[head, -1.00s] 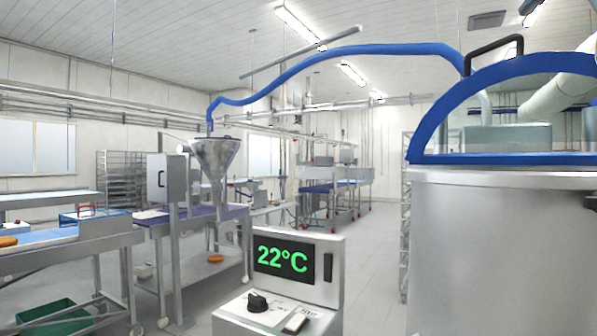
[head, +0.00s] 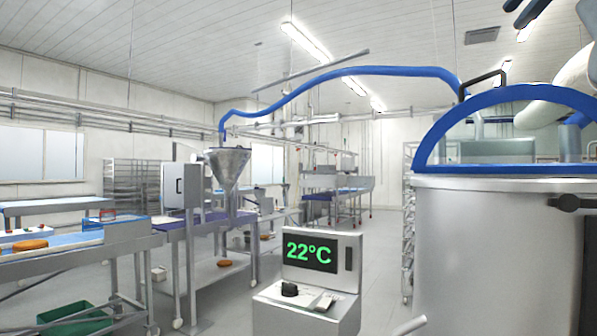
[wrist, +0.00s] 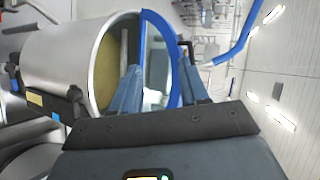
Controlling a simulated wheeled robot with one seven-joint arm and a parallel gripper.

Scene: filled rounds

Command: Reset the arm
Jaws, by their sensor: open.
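My gripper (wrist: 160,68) shows in the wrist view with two blue-grey fingers spread apart and nothing between them. Behind the fingers is a large steel vat (wrist: 62,62), turned sideways in that view, with tan contents inside its mouth. Its clear lid with a blue rim (wrist: 172,40) stands raised. In the head view the same vat (head: 490,240) stands at the right with the blue-rimmed lid (head: 512,92) up. Dark parts at the top right corner of the head view may be my arm's end; they are cut off.
A control box (head: 310,280) reading 22°C stands left of the vat. A steel funnel (head: 227,168) hangs over a conveyor, and a blue hose (head: 340,72) runs overhead to the vat. A left conveyor (head: 70,255) carries a brown round; a green crate (head: 75,318) is below. Floor between is open.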

